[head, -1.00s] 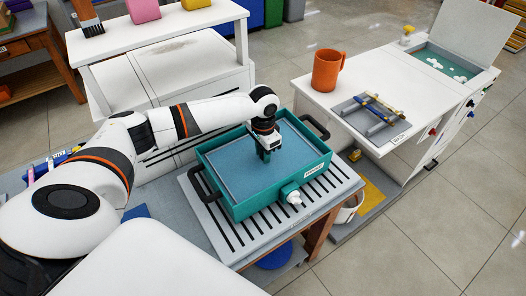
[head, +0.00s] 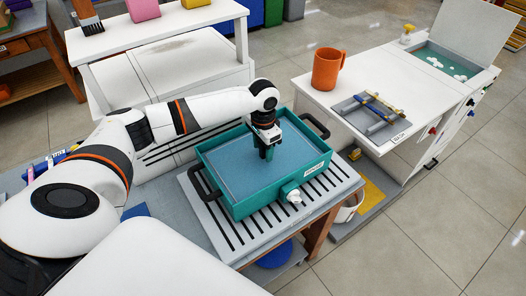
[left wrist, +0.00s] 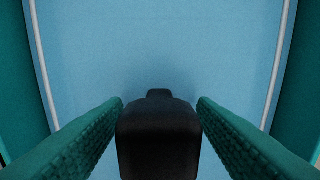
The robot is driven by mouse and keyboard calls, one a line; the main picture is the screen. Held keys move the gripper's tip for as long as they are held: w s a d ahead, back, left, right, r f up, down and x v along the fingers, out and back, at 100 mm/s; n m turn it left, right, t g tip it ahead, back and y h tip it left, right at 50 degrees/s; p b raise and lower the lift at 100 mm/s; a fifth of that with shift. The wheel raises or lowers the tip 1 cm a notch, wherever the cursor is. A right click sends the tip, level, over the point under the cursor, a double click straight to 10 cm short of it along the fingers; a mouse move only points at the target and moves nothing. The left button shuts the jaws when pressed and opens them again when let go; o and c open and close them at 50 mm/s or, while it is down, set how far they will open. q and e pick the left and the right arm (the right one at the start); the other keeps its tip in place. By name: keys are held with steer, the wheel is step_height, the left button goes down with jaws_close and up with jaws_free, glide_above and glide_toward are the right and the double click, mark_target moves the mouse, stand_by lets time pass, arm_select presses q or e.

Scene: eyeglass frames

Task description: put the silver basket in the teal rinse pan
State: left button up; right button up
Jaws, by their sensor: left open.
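The teal rinse pan (head: 240,207) stands on a slotted grey board and holds a flat blue surface like water. It has a black handle at each end and a pale knob at its front. My right gripper is not in view.
A white side table carries an orange mug (head: 327,69) and a grey rack (head: 376,117) holding several thin pieces. An open-lidded basin (head: 446,62) with teal liquid stands behind them. A white two-level stand (head: 190,62) rises behind my left arm.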

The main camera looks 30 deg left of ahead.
arm_select(q)
step_height(320, 180, up, 10)
steer(key=shift+r+b, duration=0.1)
steer(key=shift+b, duration=0.4)
